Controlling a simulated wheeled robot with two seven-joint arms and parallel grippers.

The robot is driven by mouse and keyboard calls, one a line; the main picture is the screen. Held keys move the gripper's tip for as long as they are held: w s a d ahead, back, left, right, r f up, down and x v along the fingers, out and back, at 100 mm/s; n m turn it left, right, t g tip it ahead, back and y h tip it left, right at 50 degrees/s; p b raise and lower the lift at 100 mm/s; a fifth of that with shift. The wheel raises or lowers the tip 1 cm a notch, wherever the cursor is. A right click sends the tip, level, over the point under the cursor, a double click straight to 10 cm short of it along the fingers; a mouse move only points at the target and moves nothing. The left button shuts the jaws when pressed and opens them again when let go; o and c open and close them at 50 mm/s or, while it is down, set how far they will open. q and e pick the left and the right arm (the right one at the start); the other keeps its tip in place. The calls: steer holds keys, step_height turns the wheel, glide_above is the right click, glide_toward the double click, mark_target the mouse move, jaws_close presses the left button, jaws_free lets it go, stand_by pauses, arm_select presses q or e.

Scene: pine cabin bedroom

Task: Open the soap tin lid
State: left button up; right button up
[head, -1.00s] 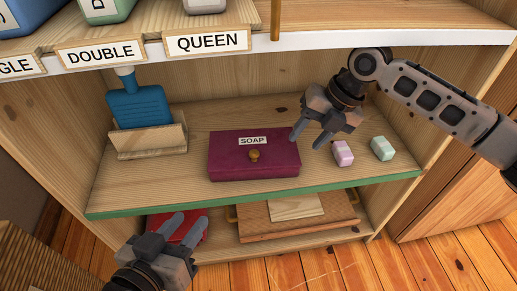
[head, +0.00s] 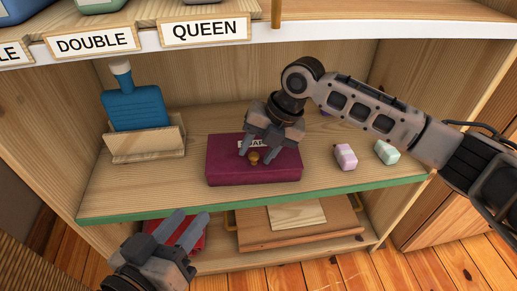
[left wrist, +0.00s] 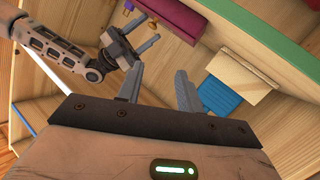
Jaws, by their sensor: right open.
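The soap tin (head: 225,172) is a dark maroon box with a SOAP label and a small brass knob (head: 254,157) on its lid; the lid looks shut. It stands on the middle shelf. My right gripper (head: 259,155) is over the tin, open, with its fingertips on either side of the knob and partly covering the label. I cannot tell whether the fingers touch the knob. The tin also shows at the top of the left wrist view (left wrist: 178,18). My left gripper (head: 190,228) is open and empty, low in front of the shelf; its fingers show in the left wrist view (left wrist: 158,88).
A pink soap (head: 345,156) and a green soap (head: 387,152) lie right of the tin. A blue bottle (head: 136,108) stands in a wooden holder (head: 140,148) on the left. A red item (head: 160,226) and a wooden board (head: 290,230) are on the shelf below.

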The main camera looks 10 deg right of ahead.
mark_target(257, 148)
jaws_close()
steer(key=shift+w+r+p, duration=0.1)
steer(key=shift+r+p, duration=0.3)
steer(key=shift+p, duration=0.2)
steer(key=shift+w+r+g+p, duration=0.2)
steer(key=shift+r+g+p, duration=0.4)
steer(key=shift+p, duration=0.5)
steer(key=shift+w+r+g+p, duration=0.2)
steer(key=shift+r+g+p, duration=0.1)
steer(key=shift+p, duration=0.15)
steer(key=shift+w+r+m+g, duration=0.3)
steer(key=shift+w+m+g, duration=0.15)
steer(key=shift+g, duration=0.25)
steer(key=shift+w+r+g+y+b, duration=0.3)
steer(key=shift+w+g+b, duration=0.1)
steer(key=shift+g, duration=0.1)
steer(key=shift+w+r+g+b, duration=0.3)
steer(key=shift+w+g+b, duration=0.1)
steer(key=shift+g+b, duration=0.15)
steer(key=shift+w+d+r+b, duration=0.15)
steer(key=shift+w+r+b, duration=0.3)
steer(key=shift+b, duration=0.15)
arm_select(q)
steer(key=shift+a+f, duration=0.1)
arm_select(e)
steer(key=shift+w+r, duration=0.2)
steer(key=shift+w, duration=0.05)
